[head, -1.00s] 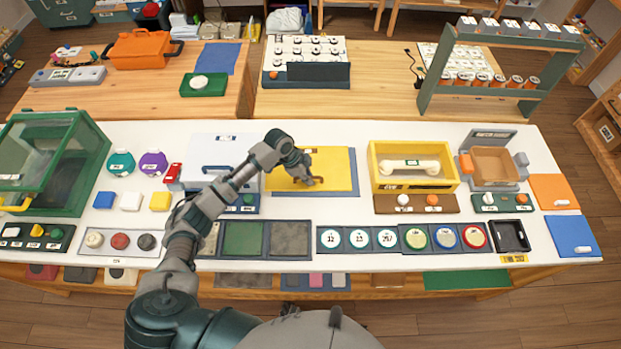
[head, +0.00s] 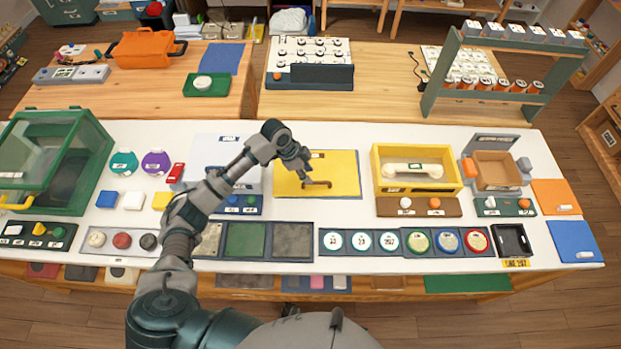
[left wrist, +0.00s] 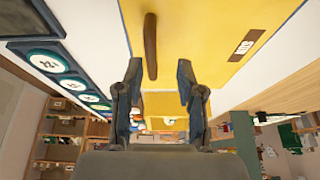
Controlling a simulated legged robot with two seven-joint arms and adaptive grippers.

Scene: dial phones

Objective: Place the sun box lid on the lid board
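The sun box lid, a flat yellow panel (head: 340,178) with a brown bar handle (head: 317,184) and a small label, lies flat in the middle of the white table. In the head view it covers nearly all of a blue-grey board (head: 340,198), the lid board, whose thin edge shows along the front and right. My left gripper (head: 303,167) is over the lid's left part, just behind the handle. In the left wrist view the gripper (left wrist: 158,75) is open and empty, with the handle (left wrist: 150,45) beyond its fingertips. My right gripper is not in view.
A yellow open box (head: 375,175) holding a pale handset stands right of the lid. A white panel with a handle is partly hidden behind my left arm. Trays with round discs (head: 389,241) line the front. A green glass case (head: 90,165) stands at left.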

